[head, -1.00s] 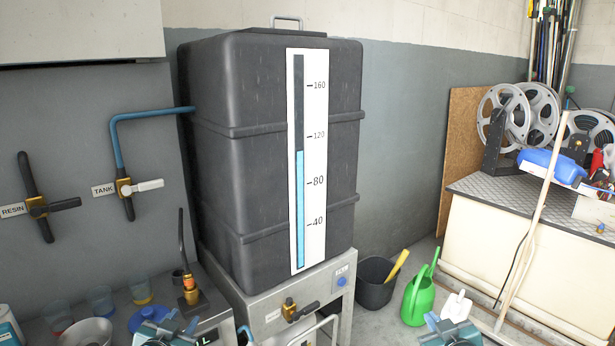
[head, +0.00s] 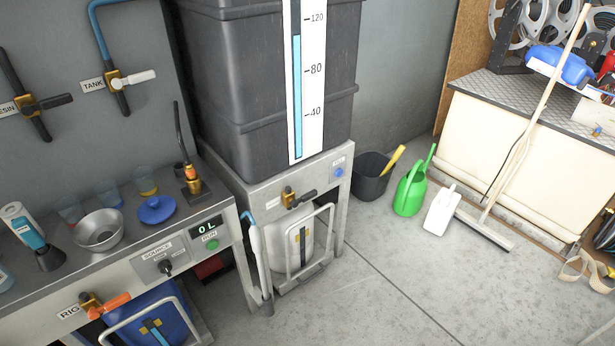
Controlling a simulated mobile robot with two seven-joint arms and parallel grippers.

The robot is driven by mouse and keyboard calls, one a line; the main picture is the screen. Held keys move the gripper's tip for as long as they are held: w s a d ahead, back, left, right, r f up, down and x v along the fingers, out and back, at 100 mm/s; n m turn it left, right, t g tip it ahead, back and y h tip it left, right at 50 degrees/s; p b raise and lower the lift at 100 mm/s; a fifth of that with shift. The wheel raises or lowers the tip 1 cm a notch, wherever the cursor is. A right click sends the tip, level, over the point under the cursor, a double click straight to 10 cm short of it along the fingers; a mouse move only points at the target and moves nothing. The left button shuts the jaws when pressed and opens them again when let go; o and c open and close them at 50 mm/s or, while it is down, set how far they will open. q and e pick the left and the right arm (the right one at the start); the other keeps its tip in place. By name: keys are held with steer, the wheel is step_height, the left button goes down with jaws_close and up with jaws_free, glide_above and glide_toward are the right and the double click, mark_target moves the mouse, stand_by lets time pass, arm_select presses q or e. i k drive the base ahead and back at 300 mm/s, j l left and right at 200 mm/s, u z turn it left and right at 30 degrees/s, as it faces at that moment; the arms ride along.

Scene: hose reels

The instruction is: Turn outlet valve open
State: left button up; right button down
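A brass valve with a dark lever (head: 297,198) sits on the front of the metal stand under the dark tank (head: 245,85). Its lever points sideways to the right, slightly upward. I cannot read a label naming it as the outlet. A white container (head: 301,240) stands behind a bar frame below it. Other valves show: TANK, with a white lever (head: 138,77) pointing right; one on the left wall with a black lever (head: 55,102), its label partly cut off; and one with an orange lever (head: 110,303) under the bench. Neither of my grippers is in view.
The bench (head: 120,245) at left holds a steel bowl (head: 99,230), a blue lid (head: 157,209) and cups. A black bucket (head: 371,178), green watering can (head: 411,190), white scoop-like item (head: 440,210) and broom (head: 486,230) stand right. The floor (head: 400,290) in front is clear.

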mark_target(294, 202)
steer(key=i+l, duration=0.3)
steer(key=i+l+u, duration=0.1)
steer(key=i+l, duration=0.2)
steer(key=l, duration=0.25)
steer(key=i+l, duration=0.15)
steer(key=i, duration=0.15)
steer(key=i+l, duration=0.15)
steer(key=i+u, duration=0.05)
steer(key=i, duration=0.05)
